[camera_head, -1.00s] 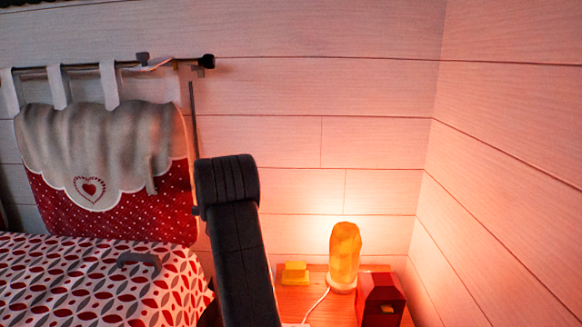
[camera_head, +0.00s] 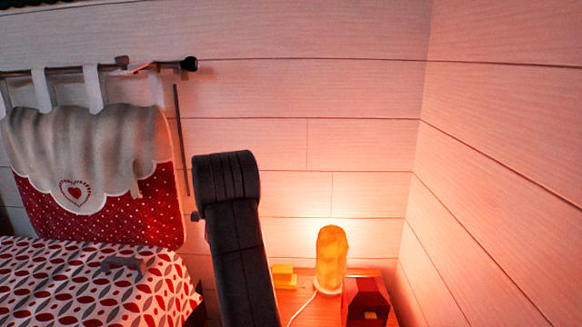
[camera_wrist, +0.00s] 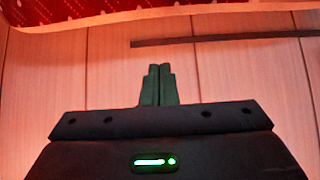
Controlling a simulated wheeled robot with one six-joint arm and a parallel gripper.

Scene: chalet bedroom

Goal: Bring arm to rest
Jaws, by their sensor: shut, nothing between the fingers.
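My arm (camera_head: 238,250) rises, folded, through the lower middle of the head view. My gripper (camera_wrist: 158,72) is in the wrist view, its two dark fingers together with nothing between them. It is in front of pale boards, with a dark strip (camera_wrist: 225,39) and red cloth with a pale edge (camera_wrist: 150,18) beyond the fingertips. The gripper's fingers do not show in the head view.
A bed with a patterned cover (camera_head: 90,290) is at the left, a grey handle-like object (camera_head: 122,264) on it. A red and white hanging (camera_head: 95,200) is behind. A glowing lamp (camera_head: 331,258), yellow block (camera_head: 284,277) and red box (camera_head: 367,303) are at the right.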

